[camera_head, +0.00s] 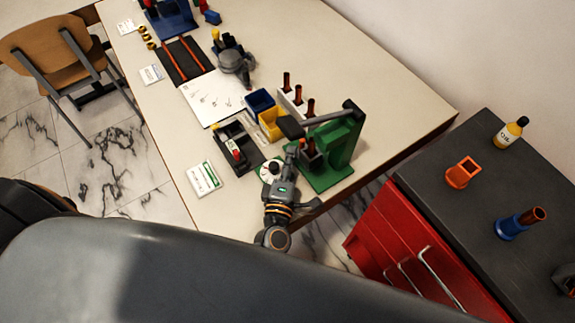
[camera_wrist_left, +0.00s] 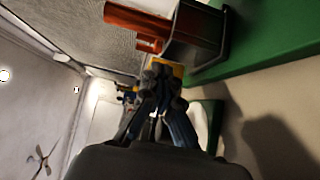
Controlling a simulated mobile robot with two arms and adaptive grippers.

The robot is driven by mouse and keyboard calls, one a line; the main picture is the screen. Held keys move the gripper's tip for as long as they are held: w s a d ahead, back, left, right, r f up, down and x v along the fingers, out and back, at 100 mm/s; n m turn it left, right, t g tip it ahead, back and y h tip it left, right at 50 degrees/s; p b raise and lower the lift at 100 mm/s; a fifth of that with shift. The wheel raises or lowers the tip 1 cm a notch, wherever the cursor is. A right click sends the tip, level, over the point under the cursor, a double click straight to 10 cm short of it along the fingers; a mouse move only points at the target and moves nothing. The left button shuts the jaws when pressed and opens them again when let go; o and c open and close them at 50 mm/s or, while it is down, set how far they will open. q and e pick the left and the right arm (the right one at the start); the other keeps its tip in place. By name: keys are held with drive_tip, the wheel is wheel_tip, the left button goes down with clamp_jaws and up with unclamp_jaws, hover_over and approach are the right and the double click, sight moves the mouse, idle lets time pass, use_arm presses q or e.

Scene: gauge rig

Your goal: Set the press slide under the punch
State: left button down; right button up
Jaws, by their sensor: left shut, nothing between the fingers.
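The green press (camera_head: 338,147) stands at the table's near right end, with a black lever arm across its top. A dark slide block (camera_head: 311,160) with a reddish-brown part sits low at its front. The wrist view shows a dark block (camera_wrist_left: 212,35) with an orange-brown cylinder (camera_wrist_left: 137,20) beside the green base (camera_wrist_left: 265,45). My left gripper (camera_head: 291,152) is beside the block, on its left; it is shut and empty. Its fingertips (camera_wrist_left: 163,72) look close to the block and a small yellow piece; contact cannot be told. The punch is not clearly visible. My right gripper is out of view.
A black tray (camera_head: 249,154), blue bin (camera_head: 259,101), yellow bin (camera_head: 271,123) and white rack (camera_head: 293,103) stand near the press. A white card (camera_head: 204,178) lies at the table's edge. A red cabinet (camera_head: 395,245) stands at right. The table's far right side is clear.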

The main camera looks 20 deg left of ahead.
sight(305, 158)
use_arm(q)
drive_tip(key=shift+w+a, duration=0.1)
drive_tip(key=shift+w, duration=0.7)
drive_tip(key=shift+w+a, duration=0.1)
drive_tip(key=shift+w, duration=0.6)
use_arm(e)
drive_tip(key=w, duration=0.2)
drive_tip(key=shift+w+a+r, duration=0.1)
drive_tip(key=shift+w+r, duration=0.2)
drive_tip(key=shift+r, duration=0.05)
use_arm(q)
drive_tip(key=s+d, duration=0.1)
drive_tip(key=d, duration=0.1)
drive_tip(key=s+d, duration=0.2)
drive_tip(key=shift+s, duration=0.1)
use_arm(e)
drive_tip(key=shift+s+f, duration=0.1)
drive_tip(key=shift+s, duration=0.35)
